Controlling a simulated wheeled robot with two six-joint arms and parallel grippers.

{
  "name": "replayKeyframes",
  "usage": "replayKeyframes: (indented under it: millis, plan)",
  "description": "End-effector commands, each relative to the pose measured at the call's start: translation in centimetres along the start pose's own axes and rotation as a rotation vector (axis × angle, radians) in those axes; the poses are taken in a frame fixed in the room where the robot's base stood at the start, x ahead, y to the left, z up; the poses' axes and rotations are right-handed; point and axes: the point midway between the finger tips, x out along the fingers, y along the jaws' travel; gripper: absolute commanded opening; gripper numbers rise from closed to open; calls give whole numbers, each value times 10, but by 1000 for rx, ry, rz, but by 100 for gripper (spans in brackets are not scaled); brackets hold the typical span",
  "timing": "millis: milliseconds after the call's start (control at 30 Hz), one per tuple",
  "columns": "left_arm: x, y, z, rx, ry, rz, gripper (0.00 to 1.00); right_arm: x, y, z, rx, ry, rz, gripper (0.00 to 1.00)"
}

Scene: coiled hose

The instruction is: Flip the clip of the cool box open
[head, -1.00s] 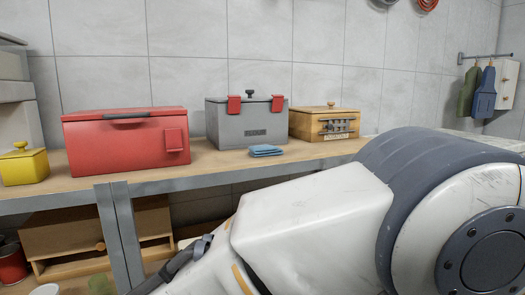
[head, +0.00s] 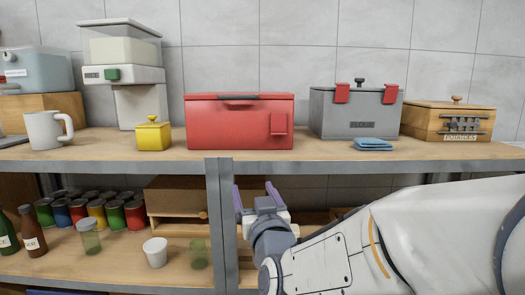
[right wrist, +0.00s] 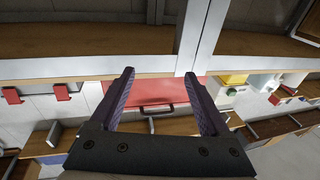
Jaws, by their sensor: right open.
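The red cool box (head: 225,128) stands closed on the upper shelf, with a dark handle along its top front edge. Its red clip (head: 279,123) lies flat against the right part of the front. My right gripper (head: 254,188) is open and empty, fingers up, below the shelf edge and apart from the box. In the right wrist view the cool box (right wrist: 150,92) shows between and beyond the open fingers (right wrist: 160,73); I cannot make out the clip there. My left gripper is not in view.
A yellow canister (head: 153,136) stands left of the cool box. A grey flour box (head: 355,115) with two red clips, a blue cloth (head: 373,144) and a wooden potato box (head: 420,120) stand to the right. The metal shelf edge (head: 330,167) lies above my gripper.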

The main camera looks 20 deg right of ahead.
Motion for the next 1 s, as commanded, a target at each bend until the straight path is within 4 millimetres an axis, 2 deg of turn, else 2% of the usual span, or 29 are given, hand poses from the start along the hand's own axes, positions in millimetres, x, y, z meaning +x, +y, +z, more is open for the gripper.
replayKeyframes:
  millis: [33, 100, 233, 467, 800, 1000]
  plan:
    - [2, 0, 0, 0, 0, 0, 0, 1, 17, -12, -11, 70, 58, 80]
    - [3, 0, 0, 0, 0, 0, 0, 0, 36, -29, -27, 158, 126, 80]
    - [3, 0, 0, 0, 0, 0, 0, -5, 56, -48, -49, 253, 200, 80]
    - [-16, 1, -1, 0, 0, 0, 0, 1, 62, -60, -58, 277, 222, 80]
    - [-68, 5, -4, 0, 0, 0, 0, 20, 67, -68, -56, 273, 219, 80]
    - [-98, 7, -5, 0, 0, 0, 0, 42, 72, -74, -56, 274, 220, 80]
